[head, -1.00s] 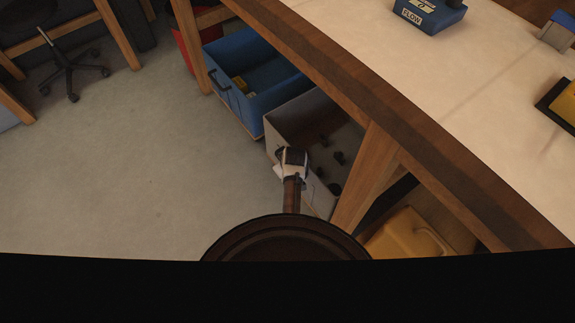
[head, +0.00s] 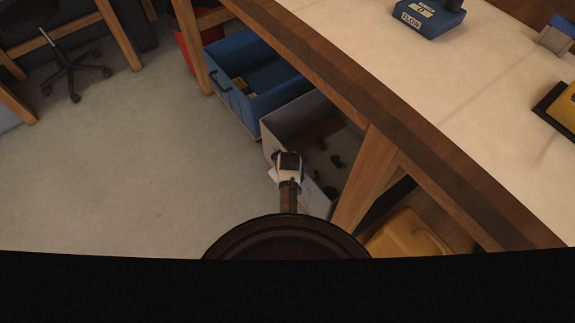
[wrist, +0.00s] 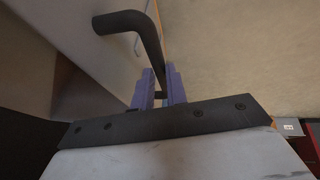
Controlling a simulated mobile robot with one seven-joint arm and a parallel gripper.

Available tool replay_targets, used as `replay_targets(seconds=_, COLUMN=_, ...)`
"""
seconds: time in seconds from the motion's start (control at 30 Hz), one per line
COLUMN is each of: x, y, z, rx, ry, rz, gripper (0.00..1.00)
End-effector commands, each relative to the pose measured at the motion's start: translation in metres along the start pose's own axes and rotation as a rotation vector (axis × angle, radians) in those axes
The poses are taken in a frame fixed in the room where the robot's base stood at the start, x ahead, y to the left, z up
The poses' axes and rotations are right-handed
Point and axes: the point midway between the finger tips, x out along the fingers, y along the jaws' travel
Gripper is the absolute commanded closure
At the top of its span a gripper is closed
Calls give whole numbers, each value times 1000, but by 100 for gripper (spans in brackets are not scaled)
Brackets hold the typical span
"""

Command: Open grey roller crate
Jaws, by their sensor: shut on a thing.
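The grey roller crate (head: 296,117) stands under the workbench, partly out past its edge. Its top is open and several small dark things lie on its floor. In the wrist view its pale wall (wrist: 82,45) fills the upper left, with a dark bar handle (wrist: 150,42) on it. My gripper (wrist: 160,88) has its two purple fingers closed around the handle. In the head view my arm's end (head: 288,162) is at the crate's near left side and hides part of that wall; the fingers are hard to make out there.
A blue crate (head: 262,95) with a dark handle stands directly behind the grey one. A wooden bench leg (head: 366,172) and a yellow container (head: 405,235) are to the right. The bench top (head: 450,90) overhangs. Open floor (head: 150,170) lies left.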

Motion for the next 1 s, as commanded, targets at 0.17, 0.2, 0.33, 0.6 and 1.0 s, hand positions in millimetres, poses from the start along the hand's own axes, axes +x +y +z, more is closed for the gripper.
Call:
replay_targets(seconds=0.17, x=-11, y=-40, z=-4, rx=-7, ry=-3, rz=-8, gripper=100)
replay_targets(seconds=0.2, x=-13, y=-50, z=-4, rx=-7, ry=-4, rz=-8, gripper=100)
replay_targets(seconds=0.33, x=-20, y=-86, z=-8, rx=-8, ry=-3, rz=-7, gripper=100)
replay_targets(seconds=0.6, x=-31, y=-160, z=-13, rx=-7, ry=-2, rz=-7, gripper=100)
replay_targets(seconds=1.0, x=-46, y=-263, z=-21, rx=-7, ry=0, rz=-5, gripper=100)
